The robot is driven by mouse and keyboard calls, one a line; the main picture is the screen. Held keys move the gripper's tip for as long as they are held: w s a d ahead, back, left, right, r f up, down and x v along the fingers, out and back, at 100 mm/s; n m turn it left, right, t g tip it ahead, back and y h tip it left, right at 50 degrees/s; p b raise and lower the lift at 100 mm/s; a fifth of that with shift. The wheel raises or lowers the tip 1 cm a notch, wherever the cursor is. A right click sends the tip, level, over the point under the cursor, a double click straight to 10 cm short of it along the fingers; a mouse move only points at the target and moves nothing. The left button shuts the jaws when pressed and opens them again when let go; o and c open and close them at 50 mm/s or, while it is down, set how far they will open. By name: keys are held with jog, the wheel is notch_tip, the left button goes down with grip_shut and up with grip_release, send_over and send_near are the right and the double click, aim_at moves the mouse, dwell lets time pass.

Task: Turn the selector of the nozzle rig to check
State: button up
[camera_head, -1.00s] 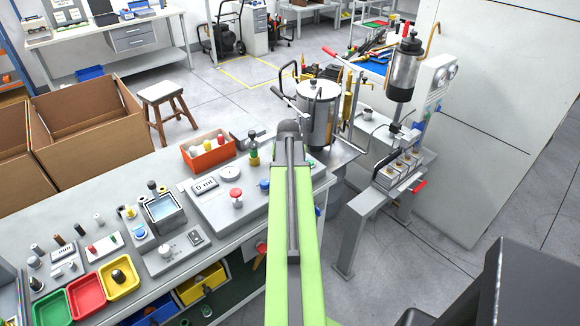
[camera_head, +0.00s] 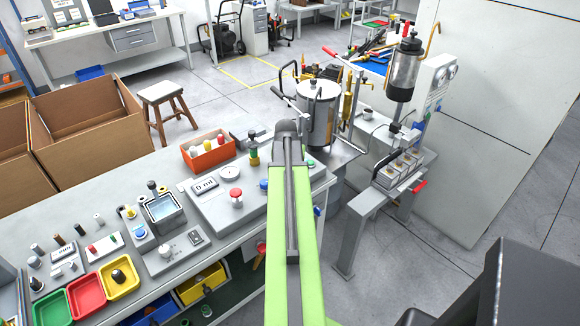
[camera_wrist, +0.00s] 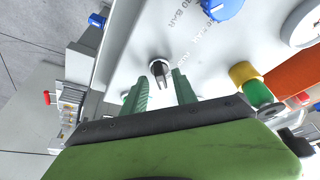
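The nozzle rig's grey panel (camera_wrist: 120,45) fills the upper middle of the wrist view. Its selector (camera_wrist: 159,70) is a small dark grey knob with a pale ring, lying between and just beyond my two green fingertips. My gripper (camera_wrist: 160,83) is open, with one finger on each side of the knob's line. No contact shows, and the height gap cannot be judged. Printed text beside the knob is partly readable as "20 BAR". In the head view the panel (camera_head: 209,205) lies on the bench; my arm hides the selector and fingertips there.
A blue knob (camera_wrist: 222,8) sits on the panel near the selector. A yellow-and-green fitting (camera_wrist: 250,83) stands close to the right finger. An orange bin (camera_head: 208,155) is behind the panel, and a steel tank (camera_head: 319,115) stands beyond my arm.

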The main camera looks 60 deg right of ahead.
jog(key=shift+r, duration=0.1)
jog(key=p+v, duration=1.6)
jog(key=v, duration=0.1)
jog(key=shift+a, duration=0.15)
jog(key=shift+s, duration=0.15)
